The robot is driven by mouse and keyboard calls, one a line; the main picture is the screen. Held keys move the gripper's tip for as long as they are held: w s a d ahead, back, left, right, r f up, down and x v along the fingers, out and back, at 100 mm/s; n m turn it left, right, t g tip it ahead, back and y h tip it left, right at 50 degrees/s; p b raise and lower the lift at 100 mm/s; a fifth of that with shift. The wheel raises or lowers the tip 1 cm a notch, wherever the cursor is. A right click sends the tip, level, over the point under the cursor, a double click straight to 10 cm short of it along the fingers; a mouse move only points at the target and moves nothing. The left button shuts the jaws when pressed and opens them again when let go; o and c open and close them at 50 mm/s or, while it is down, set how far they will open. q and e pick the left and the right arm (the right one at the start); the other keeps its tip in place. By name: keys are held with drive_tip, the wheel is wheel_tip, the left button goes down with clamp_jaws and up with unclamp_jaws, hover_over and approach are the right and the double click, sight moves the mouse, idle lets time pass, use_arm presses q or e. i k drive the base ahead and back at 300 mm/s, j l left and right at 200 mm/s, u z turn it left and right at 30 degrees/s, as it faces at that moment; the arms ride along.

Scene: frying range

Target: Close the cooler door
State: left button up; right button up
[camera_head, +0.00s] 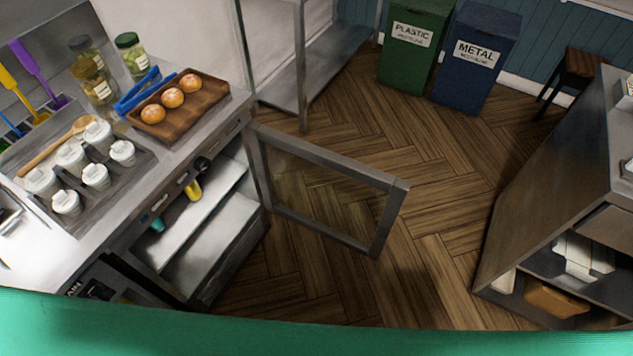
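The cooler door (391,217) stands wide open in the middle of the camera_head view. It is a grey metal frame with a clear pane, swung out over the floor from its hinge side by the counter's far right corner. The cooler (215,232) under the counter is open, with white shelves inside. A yellow item (193,190) and a teal item (157,225) show in its upper part. Neither of my grippers is in view, so their state cannot be seen.
The counter (205,135) carries a wooden tray (188,122) of buns, jars and a rack of white containers. A metal shelf (301,75) stands behind the door. Green (413,55) and blue (475,75) bins stand at the back. A cabinet (545,190) is right. Wooden floor between is clear.

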sight(257, 133)
drive_tip(key=i+l+u, duration=0.35)
drive_tip(key=u, duration=0.15)
drive_tip(key=i+l+u, duration=0.3)
drive_tip(key=l+u, duration=0.15)
drive_tip(key=i+l+u, duration=0.2)
drive_tip(key=l+u, duration=0.3)
drive_tip(key=l, duration=0.15)
drive_tip(key=i+l+u, duration=0.1)
drive_tip(key=l+u, duration=0.9)
drive_tip(key=l, duration=0.25)
drive_tip(key=k+l+u, duration=0.2)
drive_tip(key=l+u, duration=0.25)
drive_tip(key=l, duration=0.15)
drive_tip(key=k+l+u, duration=0.25)
drive_tip(key=l+u, duration=0.25)
drive_tip(key=l, duration=0.1)
